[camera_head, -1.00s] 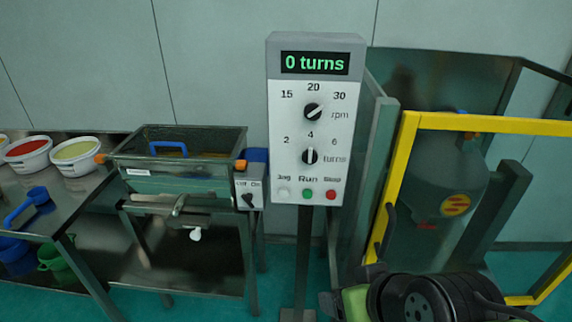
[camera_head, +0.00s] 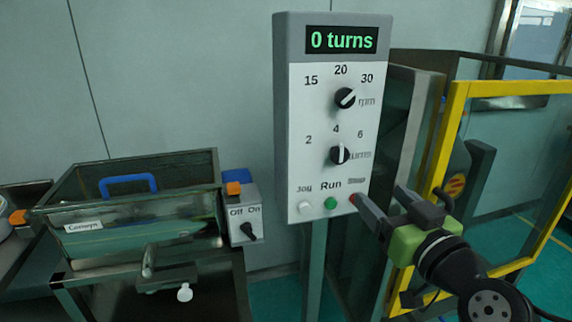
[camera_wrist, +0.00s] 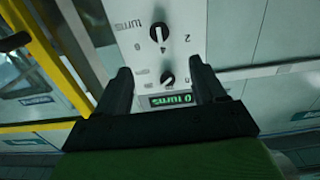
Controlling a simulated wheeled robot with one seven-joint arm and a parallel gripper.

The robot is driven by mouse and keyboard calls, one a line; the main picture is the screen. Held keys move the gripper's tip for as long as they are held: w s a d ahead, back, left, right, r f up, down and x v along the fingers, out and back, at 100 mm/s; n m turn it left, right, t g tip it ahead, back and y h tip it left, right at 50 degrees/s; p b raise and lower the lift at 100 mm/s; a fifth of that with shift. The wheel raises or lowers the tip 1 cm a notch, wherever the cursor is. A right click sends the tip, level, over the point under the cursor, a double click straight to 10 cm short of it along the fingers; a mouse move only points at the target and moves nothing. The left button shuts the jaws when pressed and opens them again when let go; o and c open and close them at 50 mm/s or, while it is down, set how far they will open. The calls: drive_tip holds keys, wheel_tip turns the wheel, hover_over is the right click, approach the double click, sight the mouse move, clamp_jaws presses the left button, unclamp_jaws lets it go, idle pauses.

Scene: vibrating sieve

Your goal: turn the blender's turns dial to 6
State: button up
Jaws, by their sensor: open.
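The blender's control box (camera_head: 334,120) stands upright on a post, its display reading "0 turns". The turns dial (camera_head: 340,154) is a black knob with a white mark pointing up at 4, between 2 and 6. In the wrist view the turns dial (camera_wrist: 159,33) shows upside down, beyond the fingertips. My gripper (camera_head: 402,207) is open and empty, at the lower right of the box, with one finger overlapping the red Stop button in the picture. In the wrist view my gripper (camera_wrist: 159,75) frames the lower part of the picture, its fingers apart.
The rpm dial (camera_head: 345,98) sits above the turns dial. Jog (camera_head: 306,207) and Run (camera_head: 330,203) buttons sit below it. A yellow guard frame (camera_head: 450,130) stands right of the box.

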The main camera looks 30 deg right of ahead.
sight(341, 157)
drive_tip(key=p+x, duration=0.5)
drive_tip(key=x, duration=1)
drive_tip(key=shift+w+d, duration=0.15)
drive_tip(key=shift+w, duration=0.05)
drive_tip(key=shift+c, duration=0.3)
drive_tip(key=c, duration=1)
drive_tip(key=shift+m, duration=0.3)
drive_tip(key=m+b, duration=0.1)
drive_tip(key=m, duration=0.8)
drive_tip(key=shift+m, duration=0.3)
